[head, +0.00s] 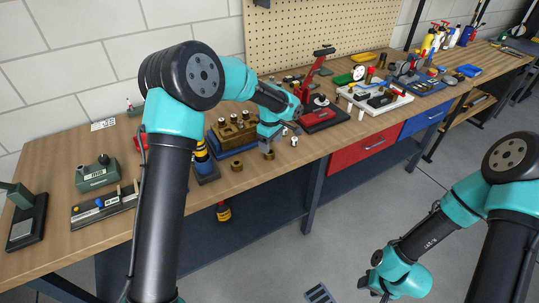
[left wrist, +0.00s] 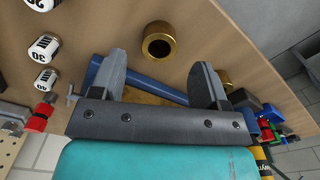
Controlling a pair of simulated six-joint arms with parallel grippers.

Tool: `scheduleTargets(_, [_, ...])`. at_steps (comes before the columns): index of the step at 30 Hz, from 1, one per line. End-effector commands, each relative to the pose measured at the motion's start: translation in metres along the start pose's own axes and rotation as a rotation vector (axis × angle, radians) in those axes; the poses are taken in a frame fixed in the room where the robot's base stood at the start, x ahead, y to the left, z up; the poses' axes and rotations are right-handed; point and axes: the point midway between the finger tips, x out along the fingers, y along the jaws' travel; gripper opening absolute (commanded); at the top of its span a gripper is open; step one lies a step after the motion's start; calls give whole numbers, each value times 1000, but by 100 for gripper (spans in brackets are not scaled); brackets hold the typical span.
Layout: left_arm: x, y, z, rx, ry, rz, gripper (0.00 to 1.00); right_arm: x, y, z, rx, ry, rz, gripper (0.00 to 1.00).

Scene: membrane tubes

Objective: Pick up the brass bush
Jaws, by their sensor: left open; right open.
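A brass bush (head: 269,154), a short ring with a dark bore, stands on the wooden bench near its front edge. In the left wrist view the brass bush (left wrist: 158,42) lies just beyond the fingertips, in line with the gap between them. A second brass piece (head: 237,165) stands to its left; in the left wrist view this second piece (left wrist: 224,76) is partly hidden by a finger. My left gripper (head: 282,142) is open and empty beside the bush; its spread fingers show in the left wrist view (left wrist: 160,72). My right gripper (head: 370,287) is low over the floor, well away.
A brass block on a blue base (head: 232,133) stands behind the bushes. White numbered cylinders (left wrist: 44,47) stand on the gripper's other side. A red press (head: 320,108) is to the right, a yellow-and-black bottle (head: 203,160) to the left. The bench front edge is close.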

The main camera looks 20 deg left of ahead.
Motion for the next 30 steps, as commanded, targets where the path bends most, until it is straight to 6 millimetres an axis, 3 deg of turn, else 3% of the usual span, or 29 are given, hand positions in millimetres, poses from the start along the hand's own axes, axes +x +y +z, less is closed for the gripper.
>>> scheduleTargets(12, [5, 0, 0, 1, 0, -1, 68, 0, 0, 0, 0, 0, 0, 43])
scheduleTargets(24, [51, 0, 0, 1, 1, -1, 68, 0, 0, 0, 0, 0, 0, 43])
scheduleTargets(30, [54, 0, 0, 1, 1, 1, 68, 0, 0, 0, 0, 0, 0, 43])
